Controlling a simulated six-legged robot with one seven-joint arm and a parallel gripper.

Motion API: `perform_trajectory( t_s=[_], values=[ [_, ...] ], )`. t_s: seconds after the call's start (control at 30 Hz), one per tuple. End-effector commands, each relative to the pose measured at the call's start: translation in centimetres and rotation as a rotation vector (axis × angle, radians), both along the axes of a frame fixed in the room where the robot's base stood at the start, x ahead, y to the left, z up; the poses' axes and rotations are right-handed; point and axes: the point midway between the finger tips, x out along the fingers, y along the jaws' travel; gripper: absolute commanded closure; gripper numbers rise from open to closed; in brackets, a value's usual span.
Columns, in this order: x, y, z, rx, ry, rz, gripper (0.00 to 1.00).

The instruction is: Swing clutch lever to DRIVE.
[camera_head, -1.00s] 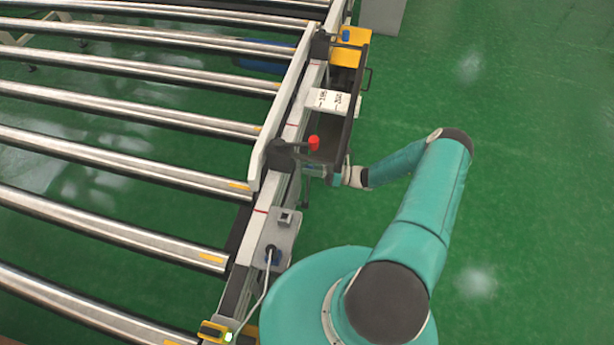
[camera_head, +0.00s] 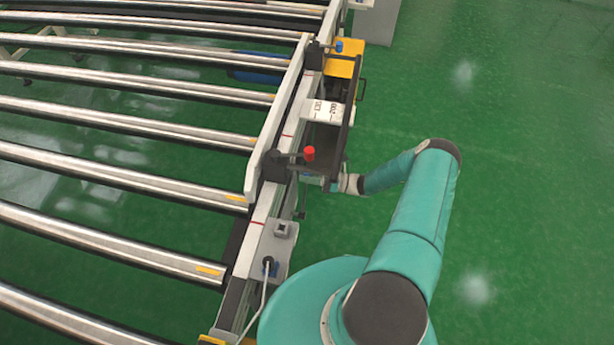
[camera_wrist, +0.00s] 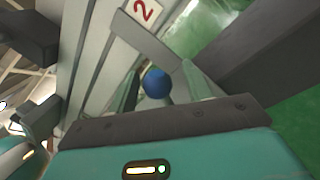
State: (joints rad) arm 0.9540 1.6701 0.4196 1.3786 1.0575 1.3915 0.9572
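A blue ball knob (camera_wrist: 156,83) shows in the wrist view between the two fingers of my gripper (camera_wrist: 160,70). The fingers are apart, with space on both sides of the knob; I see no contact. In the head view, my gripper (camera_head: 330,183) is low at the outer side of the conveyor frame, its fingers mostly hidden by the frame. A red-knobbed lever (camera_head: 309,153) stands just above it on the rail, and a blue knob (camera_head: 338,46) sits farther off by a yellow block. I cannot tell which lever is the clutch; its label is not legible.
Roller conveyor (camera_head: 120,115) fills the left. A white lettered plate (camera_head: 322,110) sits inside a dark frame on its side. A grey box with a cable (camera_head: 275,248) is mounted nearer. Green floor (camera_head: 530,180) is clear at right.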

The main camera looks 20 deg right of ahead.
Motion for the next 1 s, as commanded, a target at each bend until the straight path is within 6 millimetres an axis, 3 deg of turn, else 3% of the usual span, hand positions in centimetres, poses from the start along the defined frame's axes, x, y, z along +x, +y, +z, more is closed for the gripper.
perform_trajectory(
  t_s=[0.17, 0.33, 0.8, 1.0],
  values=[
    [-0.1, 0.0, 0.0, 0.001, -0.001, 0.002, 0.5],
    [-0.7, -1.2, -0.2, 0.0, -0.001, 0.001, 0.5],
    [-5.4, -9.7, -1.7, 0.0, 0.0, -0.001, 0.5],
    [-6.5, -11.7, -2.0, 0.001, 0.0, -0.001, 0.5]
  ],
)
